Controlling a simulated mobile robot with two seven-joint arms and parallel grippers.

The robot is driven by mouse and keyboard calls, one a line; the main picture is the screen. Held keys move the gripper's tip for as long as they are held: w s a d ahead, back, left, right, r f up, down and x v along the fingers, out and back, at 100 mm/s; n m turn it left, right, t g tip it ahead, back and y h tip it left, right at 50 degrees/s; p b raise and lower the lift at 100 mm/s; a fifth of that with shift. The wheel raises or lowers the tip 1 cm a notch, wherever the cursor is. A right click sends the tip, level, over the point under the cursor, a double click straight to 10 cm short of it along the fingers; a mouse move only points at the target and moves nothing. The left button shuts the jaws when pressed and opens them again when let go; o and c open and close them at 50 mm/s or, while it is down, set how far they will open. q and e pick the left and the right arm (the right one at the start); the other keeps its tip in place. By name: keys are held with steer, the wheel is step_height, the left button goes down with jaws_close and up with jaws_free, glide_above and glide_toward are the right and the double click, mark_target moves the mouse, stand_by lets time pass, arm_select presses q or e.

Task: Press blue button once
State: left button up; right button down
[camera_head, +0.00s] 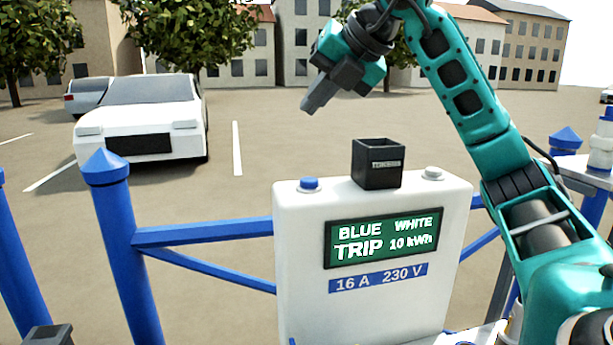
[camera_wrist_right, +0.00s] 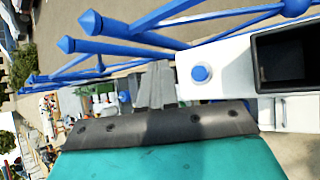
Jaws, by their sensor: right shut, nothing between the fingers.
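The blue button (camera_head: 309,183) is a small round cap on the left of the white box's (camera_head: 300,250) top. It also shows in the right wrist view (camera_wrist_right: 201,73), uncovered, with a pale ring around it. The box's green display reads BLUE, WHITE, TRIP and 10 kWh. My right gripper (camera_head: 309,106) is shut and empty, fingers pointing down and left. In the picture it appears above the blue button, clearly apart from it. My left gripper is not in view.
A black open-topped holder (camera_head: 378,165) stands on the box top between the blue button and a white button (camera_head: 432,173). Blue railings (camera_head: 200,235) run beside the box. A white car (camera_head: 140,120) is parked behind on open ground.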

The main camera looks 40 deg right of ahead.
steer(key=shift+f, duration=0.1)
steer(key=b, duration=0.4)
glide_above(315, 180)
step_height(315, 180, down, 7)
steer(key=shift+r, duration=0.15)
steer(key=shift+f+b, duration=0.6)
steer(key=shift+f, duration=0.35)
stand_by(1.1)
steer(key=shift+f, duration=0.1)
steer(key=shift+f, duration=0.35)
